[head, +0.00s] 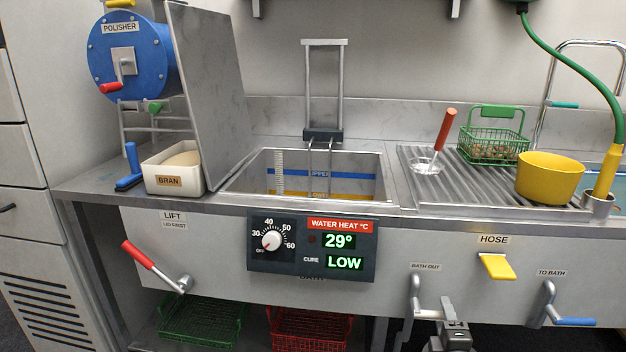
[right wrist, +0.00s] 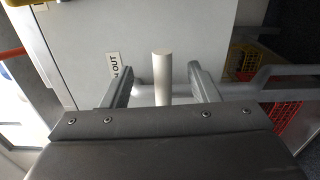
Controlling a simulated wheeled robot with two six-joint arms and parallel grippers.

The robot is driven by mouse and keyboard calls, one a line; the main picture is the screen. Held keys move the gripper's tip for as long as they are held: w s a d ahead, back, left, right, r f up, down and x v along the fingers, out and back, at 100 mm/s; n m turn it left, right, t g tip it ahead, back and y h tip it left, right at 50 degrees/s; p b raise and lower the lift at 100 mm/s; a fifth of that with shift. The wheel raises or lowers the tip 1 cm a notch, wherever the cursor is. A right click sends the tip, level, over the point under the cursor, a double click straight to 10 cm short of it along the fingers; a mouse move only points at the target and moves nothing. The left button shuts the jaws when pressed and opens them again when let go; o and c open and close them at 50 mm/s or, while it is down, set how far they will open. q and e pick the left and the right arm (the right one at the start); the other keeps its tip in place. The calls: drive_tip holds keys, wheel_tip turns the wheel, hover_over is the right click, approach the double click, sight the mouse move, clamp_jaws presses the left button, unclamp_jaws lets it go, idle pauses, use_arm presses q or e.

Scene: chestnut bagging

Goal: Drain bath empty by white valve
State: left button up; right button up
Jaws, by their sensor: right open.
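The bath (head: 262,180) is the steel basin set in the counter, with a blue UPPER band and a yellow lower band inside. I cannot make out a water surface. The white valve handle (head: 430,315) is on the grey BATH OUT pipe, below its label (head: 425,266), on the counter front. My right gripper (head: 448,312) is at the free end of this handle. In the right wrist view, the white handle (right wrist: 162,72) stands between the two open fingers of my right gripper (right wrist: 160,82), with gaps on both sides. My left gripper is not in view.
The control panel (head: 312,246) reads 29° and LOW. The red-handled LIFT lever (head: 139,256) is at left. Green (head: 203,318) and red crates (head: 307,329) stand below.

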drive_tip(key=p+v, duration=0.1)
drive_tip(key=v, duration=0.8)
drive_tip(key=shift+p, duration=0.4)
